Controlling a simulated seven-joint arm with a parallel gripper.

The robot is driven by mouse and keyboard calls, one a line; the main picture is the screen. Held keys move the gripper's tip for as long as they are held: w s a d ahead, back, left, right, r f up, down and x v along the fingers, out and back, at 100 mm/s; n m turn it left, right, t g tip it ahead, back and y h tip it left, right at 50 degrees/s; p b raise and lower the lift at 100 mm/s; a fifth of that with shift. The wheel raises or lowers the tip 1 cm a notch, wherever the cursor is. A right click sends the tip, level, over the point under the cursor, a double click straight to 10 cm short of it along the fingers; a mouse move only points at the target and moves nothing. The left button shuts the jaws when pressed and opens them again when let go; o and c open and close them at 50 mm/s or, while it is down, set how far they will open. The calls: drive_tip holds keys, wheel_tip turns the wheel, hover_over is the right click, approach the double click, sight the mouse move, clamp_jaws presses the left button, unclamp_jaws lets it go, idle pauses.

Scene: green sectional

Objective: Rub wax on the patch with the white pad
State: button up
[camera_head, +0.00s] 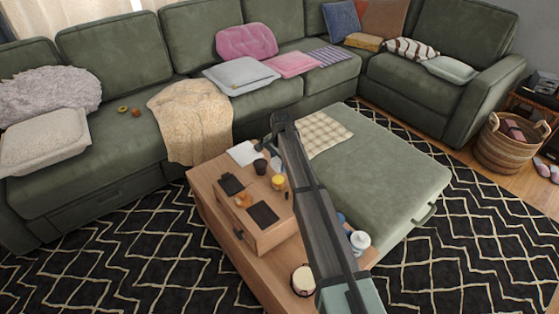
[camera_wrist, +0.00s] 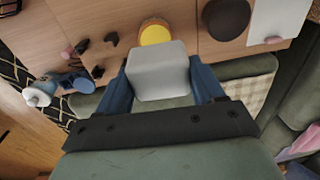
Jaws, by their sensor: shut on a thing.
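The white pad (camera_wrist: 160,85) is a pale block held between the blue fingers of my gripper (camera_wrist: 160,72) in the wrist view. My gripper is shut on it. In the head view the pad cannot be made out behind my arm. A small round yellow thing (camera_head: 278,183), perhaps the wax, sits on the wooden table (camera_head: 205,183). In the wrist view the yellow thing (camera_wrist: 154,33) shows just beyond the pad, partly covered by it; I cannot tell whether they touch. Dark rectangles (camera_head: 263,214) and (camera_head: 231,184) lie on the table; I cannot tell which surface is the patch.
A dark cup (camera_head: 260,166) and a white sheet (camera_head: 243,152) are near the yellow thing. A white-topped bottle (camera_head: 360,241) and a round jar (camera_head: 303,280) stand toward the near end. A green ottoman (camera_head: 385,175) with a checked cloth (camera_head: 325,134) adjoins the table.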

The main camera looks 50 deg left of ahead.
drive_tip(key=shift+f, duration=2.6)
drive_tip(key=shift+f, duration=0.65)
drive_tip(key=shift+r, duration=0.2)
drive_tip(key=shift+r, duration=3.35)
drive_tip(key=shift+w, duration=0.1)
